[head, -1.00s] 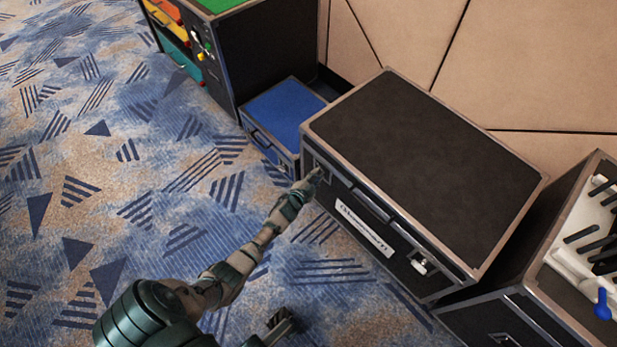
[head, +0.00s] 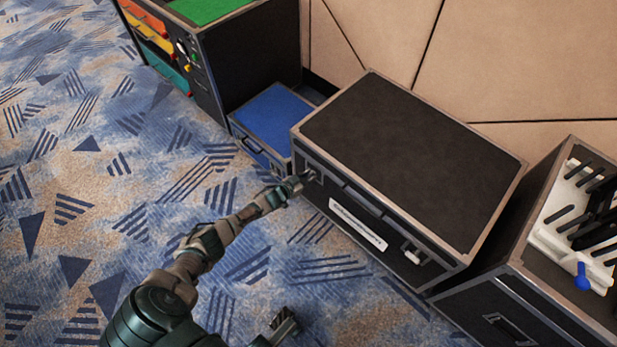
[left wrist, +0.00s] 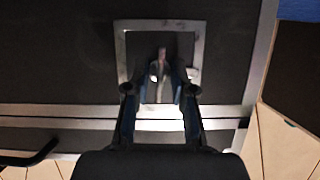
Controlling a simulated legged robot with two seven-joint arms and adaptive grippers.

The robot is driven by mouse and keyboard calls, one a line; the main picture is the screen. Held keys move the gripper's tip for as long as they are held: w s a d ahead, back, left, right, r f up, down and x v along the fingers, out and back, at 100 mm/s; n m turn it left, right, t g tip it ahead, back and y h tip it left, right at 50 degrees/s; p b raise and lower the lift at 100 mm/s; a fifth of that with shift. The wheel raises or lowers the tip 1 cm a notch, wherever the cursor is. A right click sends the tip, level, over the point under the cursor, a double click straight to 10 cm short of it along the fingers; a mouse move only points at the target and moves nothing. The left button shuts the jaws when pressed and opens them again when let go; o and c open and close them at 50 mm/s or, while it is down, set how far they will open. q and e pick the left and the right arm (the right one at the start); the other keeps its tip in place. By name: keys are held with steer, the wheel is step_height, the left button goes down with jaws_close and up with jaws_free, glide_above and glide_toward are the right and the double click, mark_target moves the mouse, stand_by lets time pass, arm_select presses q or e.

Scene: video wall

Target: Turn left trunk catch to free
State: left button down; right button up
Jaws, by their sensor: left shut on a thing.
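The black trunk (head: 410,155) with metal edges stands closed on the carpet in the middle of the head view. Its left catch (head: 313,174) is at the left end of the front face, mostly hidden by my left gripper (head: 298,183). In the left wrist view the catch's pale lever (left wrist: 162,60) sits in a square metal frame (left wrist: 121,42). My left gripper (left wrist: 160,88) is shut on the lever, one finger on each side. The right catch (head: 412,254) is at the other end of the front. My right gripper (head: 284,324) is low in the head view; its jaw state is unclear.
A small blue-topped case (head: 272,113) stands close to the trunk's left end. A taller black cabinet (head: 240,60) with coloured drawers is behind it. Another black case (head: 520,310) with a white rack (head: 552,240) stands at right. Patterned carpet (head: 110,190) is free at left.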

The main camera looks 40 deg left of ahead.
arm_select(q)
steer(key=shift+w+r, duration=0.1)
steer(key=shift+r, duration=0.05)
stand_by(0.4)
steer(key=c, duration=1.3)
jaws_free()
steer(key=shift+w+f, duration=0.1)
steer(key=shift+f, duration=0.15)
steer(key=v, duration=1.2)
steer(key=shift+w+a+f, duration=0.1)
steer(key=shift+a, duration=0.05)
